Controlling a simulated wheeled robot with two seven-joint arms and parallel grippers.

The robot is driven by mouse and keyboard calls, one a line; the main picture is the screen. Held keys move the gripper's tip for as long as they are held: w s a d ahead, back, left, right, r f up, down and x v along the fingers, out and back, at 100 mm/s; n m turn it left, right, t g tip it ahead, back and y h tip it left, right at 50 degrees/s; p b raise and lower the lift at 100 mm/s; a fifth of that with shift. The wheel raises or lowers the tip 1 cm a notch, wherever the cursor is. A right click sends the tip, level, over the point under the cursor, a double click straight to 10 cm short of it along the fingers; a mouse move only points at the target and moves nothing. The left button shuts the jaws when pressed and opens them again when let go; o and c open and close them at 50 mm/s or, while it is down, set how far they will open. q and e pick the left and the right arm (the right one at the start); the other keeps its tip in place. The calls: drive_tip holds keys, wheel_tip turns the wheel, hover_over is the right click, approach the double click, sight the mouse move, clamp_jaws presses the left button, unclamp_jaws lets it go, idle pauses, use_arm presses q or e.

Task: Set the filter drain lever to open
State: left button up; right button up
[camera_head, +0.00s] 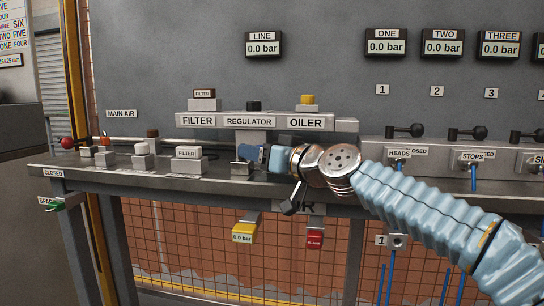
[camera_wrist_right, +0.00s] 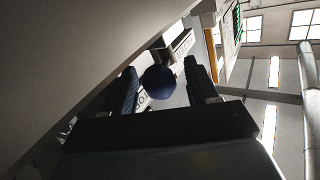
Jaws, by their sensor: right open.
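My right gripper (camera_head: 250,153) reaches in from the right, low in front of the bench units, below the REGULATOR label. In the right wrist view my right gripper (camera_wrist_right: 162,85) is open, with a finger on each side of a dark blue ball knob (camera_wrist_right: 158,82). The knob sits between the fingers; I cannot tell whether either one touches it. Which lever the knob belongs to, and its position, cannot be read. The filter block (camera_head: 197,120) stands at the left of the filter, regulator and oiler row. My left gripper is not in view.
The regulator (camera_head: 250,121) and oiler (camera_head: 305,122) stand close behind my right gripper. A red knob (camera_head: 67,142) is at the far left. In the wrist view a large grey surface (camera_wrist_right: 60,60) is close.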

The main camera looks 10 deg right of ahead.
drive_tip(key=v, duration=0.1)
drive_tip(key=b+v, duration=0.1)
drive_tip(key=v, duration=0.1)
drive_tip(key=shift+f+b, duration=0.25)
drive_tip(key=shift+b, duration=0.05)
drive_tip(key=v, duration=1)
drive_tip(key=shift+s+d+r+p, duration=0.15)
drive_tip(key=shift+d+r+p, duration=0.05)
drive_tip(key=shift+r+p, duration=0.1)
